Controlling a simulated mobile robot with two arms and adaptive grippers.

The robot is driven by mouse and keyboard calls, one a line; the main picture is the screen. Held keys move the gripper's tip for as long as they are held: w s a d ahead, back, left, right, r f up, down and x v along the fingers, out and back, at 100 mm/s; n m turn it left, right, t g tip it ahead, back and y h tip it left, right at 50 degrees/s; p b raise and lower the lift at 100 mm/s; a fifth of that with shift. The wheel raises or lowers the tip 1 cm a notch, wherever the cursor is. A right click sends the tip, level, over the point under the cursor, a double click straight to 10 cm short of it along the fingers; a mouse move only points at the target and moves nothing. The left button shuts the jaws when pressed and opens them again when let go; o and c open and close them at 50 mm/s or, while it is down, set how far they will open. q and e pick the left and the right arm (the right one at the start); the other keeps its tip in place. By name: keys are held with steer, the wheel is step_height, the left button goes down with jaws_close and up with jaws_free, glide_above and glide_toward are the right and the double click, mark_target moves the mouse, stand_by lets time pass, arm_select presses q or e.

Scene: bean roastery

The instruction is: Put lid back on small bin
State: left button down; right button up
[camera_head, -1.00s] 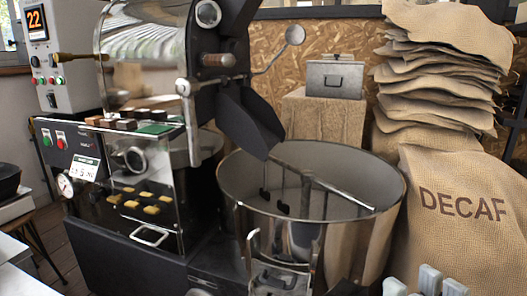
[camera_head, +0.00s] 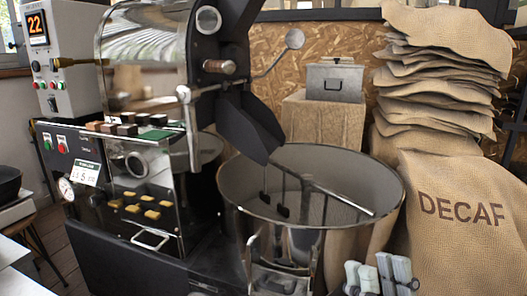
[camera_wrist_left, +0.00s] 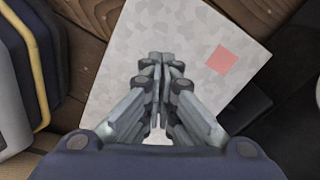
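No separate lid can be made out. My right gripper (camera_head: 378,276) is at the bottom edge of the head view, in front of the large drum and well apart from the bin. Whether its fingers are open is unclear. In the left wrist view my left gripper (camera_wrist_left: 163,68) has its fingertips together with nothing visible between them.
The roaster (camera_head: 130,180) fills the left. A large round cooling drum (camera_head: 300,215) with a stirring arm stands in the middle. Burlap sacks (camera_head: 450,190) pile up at right. Below my left gripper lies a pale speckled surface (camera_wrist_left: 200,30) with a pink square, over wooden floor.

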arm_select(q)
steer(key=shift+r+p, duration=0.35)
steer(key=shift+p, duration=0.05)
arm_select(e)
steer(key=shift+w+a+f+g, duration=0.1)
steer(key=shift+w+f+g, duration=0.3)
steer(key=shift+w, duration=0.25)
steer(key=shift+w+a+f+g, duration=0.1)
steer(key=shift+w+f+g, duration=0.25)
steer(key=shift+w, duration=0.3)
steer(key=shift+r, duration=0.1)
